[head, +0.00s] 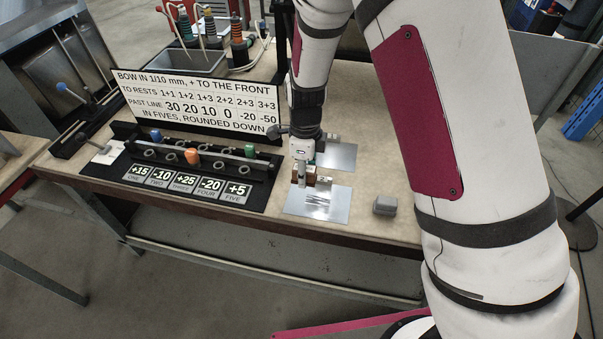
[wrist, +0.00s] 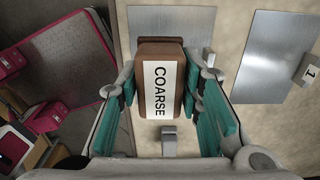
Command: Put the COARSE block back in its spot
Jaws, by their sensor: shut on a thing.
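The COARSE block (wrist: 158,85) is a brown block with a white label reading COARSE, upright between the teal fingers of my gripper (wrist: 163,100) in the wrist view. The fingers are shut on its two sides. In the head view my gripper (head: 306,180) is over the near metal plate (head: 317,208), with the brown block (head: 323,181) partly hidden by it. In the wrist view the block overlaps the edge of a metal plate (wrist: 190,22). I cannot tell whether the block touches the plate. No marked spot for the block is clear to me.
A second metal plate (head: 337,155) lies farther back. A small grey block (head: 385,205) sits on the bench to the right. A black rack (head: 215,160) with coloured knobs and number cards stands left, before a white sign (head: 200,103). Bare bench lies around the grey block.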

